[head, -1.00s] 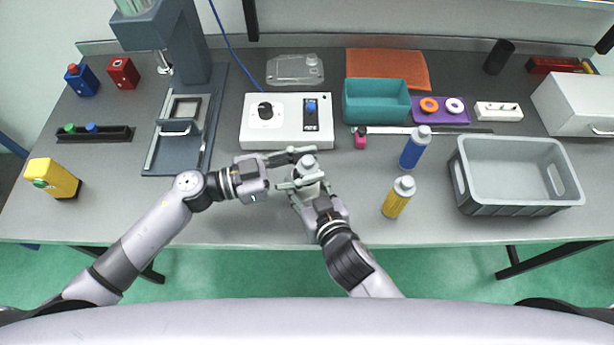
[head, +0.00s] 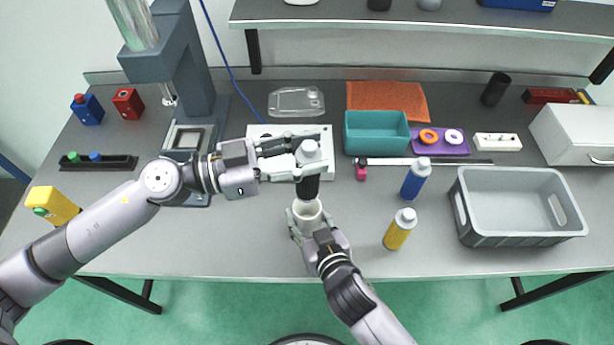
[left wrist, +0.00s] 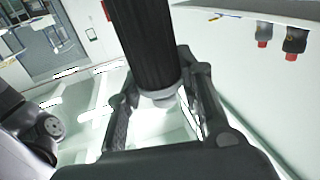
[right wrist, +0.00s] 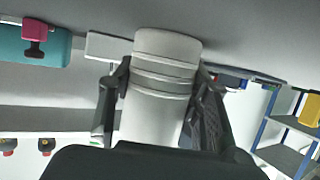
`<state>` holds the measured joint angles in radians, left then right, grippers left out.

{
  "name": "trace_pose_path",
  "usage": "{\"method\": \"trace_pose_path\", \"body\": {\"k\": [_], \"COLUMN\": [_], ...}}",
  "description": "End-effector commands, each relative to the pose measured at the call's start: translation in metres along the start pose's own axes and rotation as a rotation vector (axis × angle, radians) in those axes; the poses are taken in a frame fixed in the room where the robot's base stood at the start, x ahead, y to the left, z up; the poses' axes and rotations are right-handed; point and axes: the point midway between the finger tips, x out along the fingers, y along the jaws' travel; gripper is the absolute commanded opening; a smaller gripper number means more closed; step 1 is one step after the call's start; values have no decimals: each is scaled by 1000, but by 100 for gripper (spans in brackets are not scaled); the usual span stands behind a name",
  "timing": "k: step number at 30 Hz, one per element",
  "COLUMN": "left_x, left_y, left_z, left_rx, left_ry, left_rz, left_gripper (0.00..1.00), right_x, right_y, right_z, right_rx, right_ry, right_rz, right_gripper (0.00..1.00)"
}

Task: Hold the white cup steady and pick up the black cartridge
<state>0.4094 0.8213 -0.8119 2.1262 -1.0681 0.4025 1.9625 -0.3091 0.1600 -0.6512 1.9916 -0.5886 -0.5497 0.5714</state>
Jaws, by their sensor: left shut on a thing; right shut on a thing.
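The black cartridge (head: 308,187) has a light grey top and hangs upright from my left gripper (head: 300,150), which is shut on its grey top. In the left wrist view the ribbed black body (left wrist: 143,40) lies between the fingers. My right gripper (head: 309,226) is shut around the cup from the front. The ringed cup wall (right wrist: 160,85) fills the right wrist view between the fingers. The cartridge's lower end is just above the cup's mouth or at its rim; I cannot tell exactly.
A blue bottle (head: 416,179) and a yellow bottle (head: 400,229) stand to the right of the cup. A grey crate (head: 520,239) is further right. A white control box (head: 255,160) and a teal bin (head: 376,146) are behind.

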Motion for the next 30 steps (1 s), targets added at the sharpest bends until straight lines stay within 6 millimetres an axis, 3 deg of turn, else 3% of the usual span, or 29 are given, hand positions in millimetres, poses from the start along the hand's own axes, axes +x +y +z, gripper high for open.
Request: {"method": "trace_pose_path", "body": {"k": [3, 7, 20, 21, 30], "left_x": [0, 0, 0, 0, 0], "left_y": [0, 0, 0, 0, 0], "left_z": [-21, -34, -43, -43, -42], "left_rx": [6, 2, -1, -1, -1], "left_ry": [0, 0, 1, 0, 0], "left_rz": [1, 0, -1, -1, 0], "left_gripper": [0, 0, 0, 0, 0], "right_x": [0, 0, 0, 0, 0], "right_y": [0, 0, 0, 0, 0], "right_z": [1, 1, 1, 1, 0], "right_rx": [0, 0, 0, 0, 0], "right_ry": [-1, -1, -1, -1, -1], "right_rz": [0, 0, 0, 0, 0], "right_gripper": [14, 14, 14, 45, 65]}}
